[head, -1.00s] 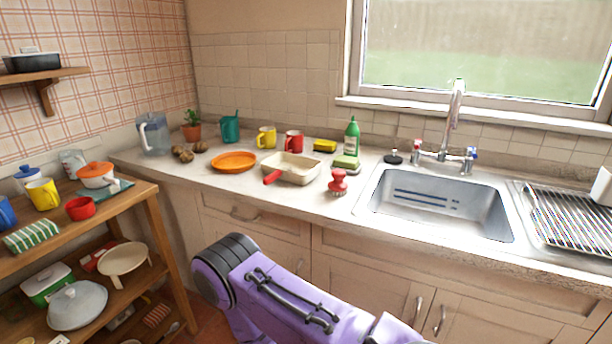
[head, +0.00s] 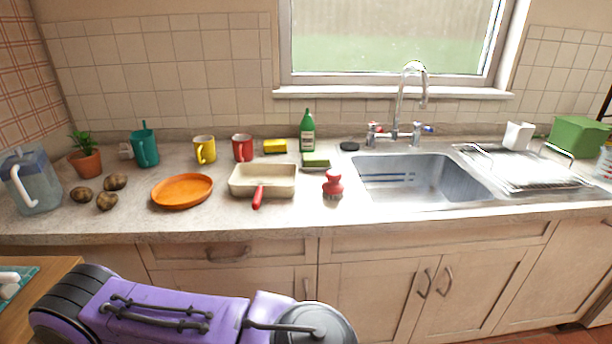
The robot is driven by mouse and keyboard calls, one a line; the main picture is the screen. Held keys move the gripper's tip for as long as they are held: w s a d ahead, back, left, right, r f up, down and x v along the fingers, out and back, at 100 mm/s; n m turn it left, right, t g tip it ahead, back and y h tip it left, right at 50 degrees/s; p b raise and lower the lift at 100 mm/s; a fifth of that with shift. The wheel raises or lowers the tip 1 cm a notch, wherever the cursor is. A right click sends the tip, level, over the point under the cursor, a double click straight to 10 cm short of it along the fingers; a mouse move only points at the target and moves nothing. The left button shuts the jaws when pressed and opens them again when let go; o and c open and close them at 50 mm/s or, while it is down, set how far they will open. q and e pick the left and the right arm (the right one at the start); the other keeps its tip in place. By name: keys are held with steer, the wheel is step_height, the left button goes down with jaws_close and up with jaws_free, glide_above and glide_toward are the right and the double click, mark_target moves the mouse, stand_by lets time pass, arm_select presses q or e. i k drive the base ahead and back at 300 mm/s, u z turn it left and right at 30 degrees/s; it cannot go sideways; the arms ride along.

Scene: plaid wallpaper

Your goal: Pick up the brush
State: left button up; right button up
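A red brush (head: 333,185) with a rounded knob handle stands on the counter, just left of the sink and right of the cream pan. My purple arm crosses the bottom left of the head view, below the counter front. Neither of my grippers shows in this view, so I cannot see what they hold.
The counter (head: 120,220) holds a cream pan (head: 263,180) with a red handle, an orange plate (head: 182,191), a green sponge (head: 316,160), a green bottle (head: 308,131) and mugs. The sink (head: 420,178) lies right of the brush. The counter in front of the brush is clear.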

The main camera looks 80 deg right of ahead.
mark_target(332, 187)
steer(key=z, duration=2.2)
